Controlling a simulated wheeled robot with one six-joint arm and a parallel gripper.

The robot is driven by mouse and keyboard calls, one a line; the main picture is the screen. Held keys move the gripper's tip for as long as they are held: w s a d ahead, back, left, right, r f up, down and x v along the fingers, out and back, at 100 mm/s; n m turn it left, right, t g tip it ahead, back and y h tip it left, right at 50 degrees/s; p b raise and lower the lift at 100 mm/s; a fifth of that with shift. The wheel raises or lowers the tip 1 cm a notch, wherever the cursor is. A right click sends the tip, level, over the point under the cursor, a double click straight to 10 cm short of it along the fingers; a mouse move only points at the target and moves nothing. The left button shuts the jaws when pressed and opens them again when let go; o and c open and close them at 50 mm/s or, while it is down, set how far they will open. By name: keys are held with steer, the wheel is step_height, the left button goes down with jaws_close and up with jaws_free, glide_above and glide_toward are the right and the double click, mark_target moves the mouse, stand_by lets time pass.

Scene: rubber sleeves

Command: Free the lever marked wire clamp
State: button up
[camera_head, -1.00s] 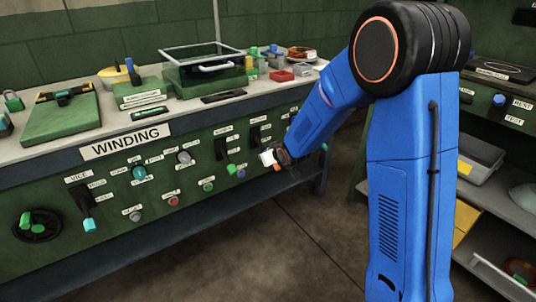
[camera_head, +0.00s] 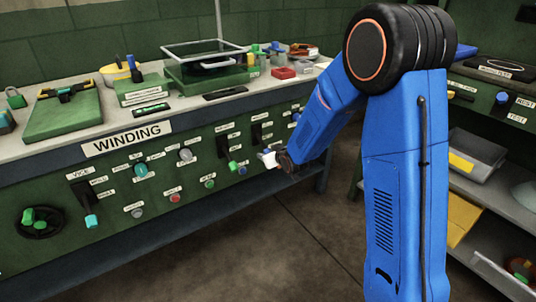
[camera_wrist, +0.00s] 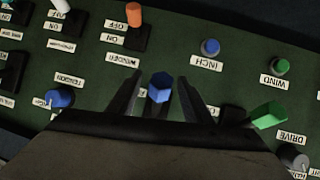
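My gripper (camera_wrist: 160,75) is open in the wrist view, with one dark finger on each side of a blue six-sided lever tip (camera_wrist: 160,88). Gaps show between the tip and both fingers. The label by this lever is mostly hidden by a finger, and I cannot read "wire clamp" anywhere. In the head view my gripper (camera_head: 272,159) is small, close to the right part of the green panel (camera_head: 150,215). The blue tip is not clearly visible there.
Around my gripper in the wrist view are an orange-tipped lever (camera_wrist: 134,14), a blue INCH button (camera_wrist: 210,47), a green WIND button (camera_wrist: 281,66), a green-tipped lever (camera_wrist: 268,115) and a blue TENSION knob (camera_wrist: 60,98). The floor (camera_head: 290,250) before the bench is clear.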

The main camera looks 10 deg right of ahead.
steer(key=v, duration=1.7)
steer(key=shift+s+r, duration=0.15)
steer(key=shift+r, duration=0.05)
steer(key=shift+d, duration=0.1)
stand_by(0.4)
steer(key=s+d+r+m+g+h, duration=0.1)
steer(key=s+d+r+g+h, duration=0.15)
steer(key=s+d, duration=0.35)
steer(key=s+d+r+m+g+h, duration=0.1)
steer(key=s+d+r+m, duration=0.15)
steer(key=s, duration=0.65)
steer(key=s+d+r+g, duration=0.1)
steer(key=s+g, duration=0.1)
steer(key=s, duration=0.8)
steer(key=s+d+r+m+g, duration=0.1)
steer(key=s+d, duration=0.1)
steer(key=s, duration=0.8)
steer(key=shift+d+r+g, duration=0.2)
steer(key=shift+d+g, duration=0.05)
steer(key=shift+g, duration=0.1)
